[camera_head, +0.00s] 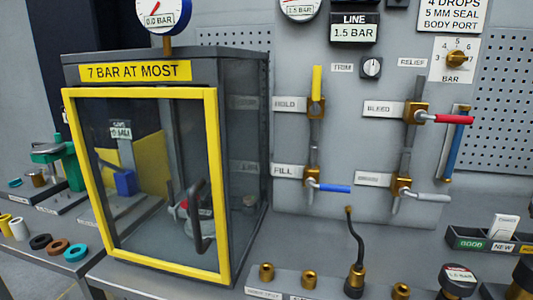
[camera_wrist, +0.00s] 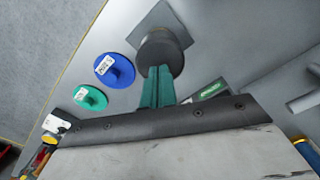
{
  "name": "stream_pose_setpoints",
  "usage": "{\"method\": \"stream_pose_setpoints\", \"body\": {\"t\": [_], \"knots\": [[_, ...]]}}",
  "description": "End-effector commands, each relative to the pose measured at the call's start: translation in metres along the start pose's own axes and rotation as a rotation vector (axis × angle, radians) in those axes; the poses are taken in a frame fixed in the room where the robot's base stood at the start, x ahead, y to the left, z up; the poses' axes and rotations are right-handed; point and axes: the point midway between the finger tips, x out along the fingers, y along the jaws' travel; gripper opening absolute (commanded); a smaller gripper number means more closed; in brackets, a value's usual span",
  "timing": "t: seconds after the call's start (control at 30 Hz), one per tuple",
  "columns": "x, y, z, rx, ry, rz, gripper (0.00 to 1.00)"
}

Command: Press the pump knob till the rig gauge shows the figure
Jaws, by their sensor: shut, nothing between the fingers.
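The gauge (camera_head: 160,14) on top of the cabinet reads 0.0 BAR, its top cut off by the picture edge. I take it for the rig gauge. In the wrist view a dark round knob (camera_wrist: 160,52) stands on a grey square plate; it may be the pump knob, but no label on it shows. My gripper (camera_wrist: 158,72) is shut and empty, its green fingers together. Their tips are at the near side of the dark knob; I cannot tell whether they touch it. My gripper does not show in the head view.
A yellow-framed cabinet (camera_head: 222,190) marked 7 BAR AT MOST stands at left. The line readout (camera_head: 354,33) shows 1.5 BAR. Valves with red (camera_head: 452,119) and blue (camera_head: 335,188) handles are on the panel. Blue (camera_wrist: 116,71) and green (camera_wrist: 91,97) tagged discs lie left of my fingers.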

Motion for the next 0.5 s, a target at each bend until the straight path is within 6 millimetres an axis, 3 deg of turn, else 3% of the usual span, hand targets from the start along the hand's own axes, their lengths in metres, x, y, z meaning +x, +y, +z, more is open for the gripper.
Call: {"method": "stream_pose_setpoints", "body": {"t": [0.5], "knots": [[0.014,0.000,0.000,0.000,0.000,0.000,0.00]]}}
